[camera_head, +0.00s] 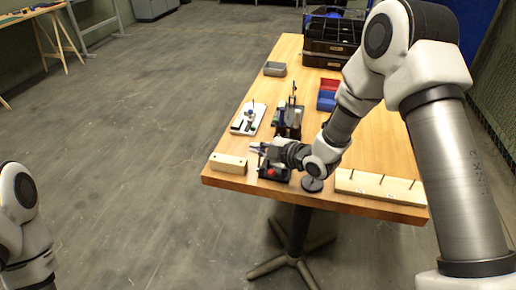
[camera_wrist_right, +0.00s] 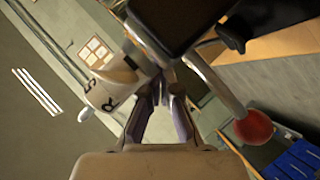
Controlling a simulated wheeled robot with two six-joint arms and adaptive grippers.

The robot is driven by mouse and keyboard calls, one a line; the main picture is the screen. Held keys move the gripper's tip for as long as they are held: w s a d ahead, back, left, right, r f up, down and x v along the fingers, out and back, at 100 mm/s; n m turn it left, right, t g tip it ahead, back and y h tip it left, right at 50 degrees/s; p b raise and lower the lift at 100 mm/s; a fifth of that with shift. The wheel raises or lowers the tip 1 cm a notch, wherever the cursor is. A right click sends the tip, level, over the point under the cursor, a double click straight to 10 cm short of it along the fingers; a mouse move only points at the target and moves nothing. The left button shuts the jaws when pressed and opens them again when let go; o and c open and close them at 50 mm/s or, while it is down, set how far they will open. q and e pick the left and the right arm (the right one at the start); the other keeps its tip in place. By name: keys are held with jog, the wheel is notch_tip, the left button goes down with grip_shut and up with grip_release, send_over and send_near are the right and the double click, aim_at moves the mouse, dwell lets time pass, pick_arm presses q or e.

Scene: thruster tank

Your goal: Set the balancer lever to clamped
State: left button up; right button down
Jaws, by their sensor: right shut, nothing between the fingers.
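The balancer (camera_head: 275,177) is a small dark device near the front edge of the wooden table, with a red spot low on its front. In the right wrist view a metal lever with a red ball knob (camera_wrist_right: 253,127) runs down to the right from a dark block (camera_wrist_right: 180,22). My right gripper (camera_head: 258,148) is over the balancer and partly hides it. Its fingers (camera_wrist_right: 160,92) are shut and empty, with the red knob to their right and apart from them. A pale part with dark letters (camera_wrist_right: 108,90) is left of the fingers. My left gripper is out of view.
A wooden block (camera_head: 228,164) lies left of the balancer, and a pegged wooden board (camera_head: 380,187) lies right. Behind are a white plate with parts (camera_head: 247,118), a dark stand (camera_head: 290,120), red and blue bins (camera_head: 327,97), a grey tray (camera_head: 275,69) and black crates (camera_head: 330,48).

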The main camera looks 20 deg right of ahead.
jog(key=shift+s, duration=0.1)
jog(key=shift+s+a+f+b, duration=0.3)
jog(key=shift+s+a+b, duration=0.1)
jog(key=shift+s+a, duration=0.1)
dwell(0.3)
